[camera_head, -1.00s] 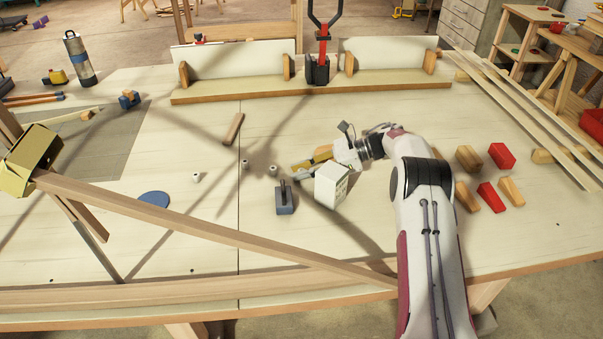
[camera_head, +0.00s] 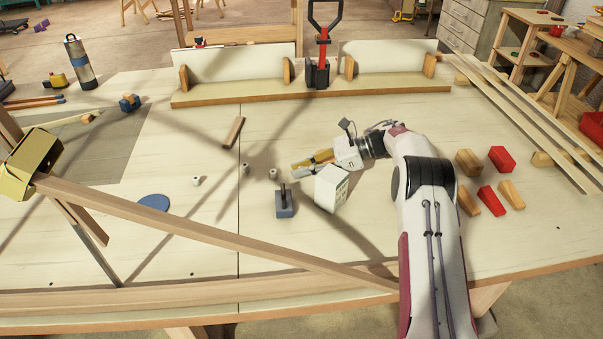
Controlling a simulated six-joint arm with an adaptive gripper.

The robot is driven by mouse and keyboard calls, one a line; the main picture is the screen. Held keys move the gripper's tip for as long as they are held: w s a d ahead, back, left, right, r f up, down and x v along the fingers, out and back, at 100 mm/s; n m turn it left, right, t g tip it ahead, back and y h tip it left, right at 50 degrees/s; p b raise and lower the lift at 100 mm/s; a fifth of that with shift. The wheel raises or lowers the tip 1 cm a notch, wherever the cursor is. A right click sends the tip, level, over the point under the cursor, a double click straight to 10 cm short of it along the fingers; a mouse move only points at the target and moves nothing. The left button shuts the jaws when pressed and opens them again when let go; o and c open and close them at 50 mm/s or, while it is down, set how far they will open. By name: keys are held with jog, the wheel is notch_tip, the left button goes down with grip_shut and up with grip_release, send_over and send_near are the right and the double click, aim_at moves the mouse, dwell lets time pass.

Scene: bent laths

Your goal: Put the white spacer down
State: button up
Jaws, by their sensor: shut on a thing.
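My gripper (camera_head: 301,166) is right of the table's middle, low over the top, with its yellow-orange fingers pointing left. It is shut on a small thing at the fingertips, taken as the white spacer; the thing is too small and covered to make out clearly. Small pale cylinders stand on the table to the left: one (camera_head: 273,174) near the fingertips, a second (camera_head: 245,169) and a third (camera_head: 196,181) farther left. I cannot tell whether the held thing touches the table.
A long lath (camera_head: 215,232) slants across the front. Red (camera_head: 491,201) and wooden blocks lie at right.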

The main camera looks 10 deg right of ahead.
jog(key=shift+r, duration=4)
jog(key=s+a+r+n+g, duration=0.1)
jog(key=s+a+r, duration=0.15)
jog(key=a, duration=1.15)
jog(key=s+a+r, duration=0.1)
jog(key=s+a, duration=0.3)
jog(key=a, duration=0.9)
jog(key=s+a+r+n+g, duration=0.1)
jog(key=s+a+r, duration=0.15)
jog(key=a, duration=1.15)
jog(key=a+f+m+t, duration=0.2)
jog(key=a+m+t, duration=0.1)
jog(key=a, duration=0.1)
jog(key=w+d+f+m+t+h, duration=0.1)
jog(key=w+d+f+m+t, duration=0.1)
jog(key=w, duration=0.3)
jog(key=shift+d+f+m+t, duration=0.15)
jog(key=shift+f+m+t, duration=0.15)
jog(key=shift+f+t, duration=0.3)
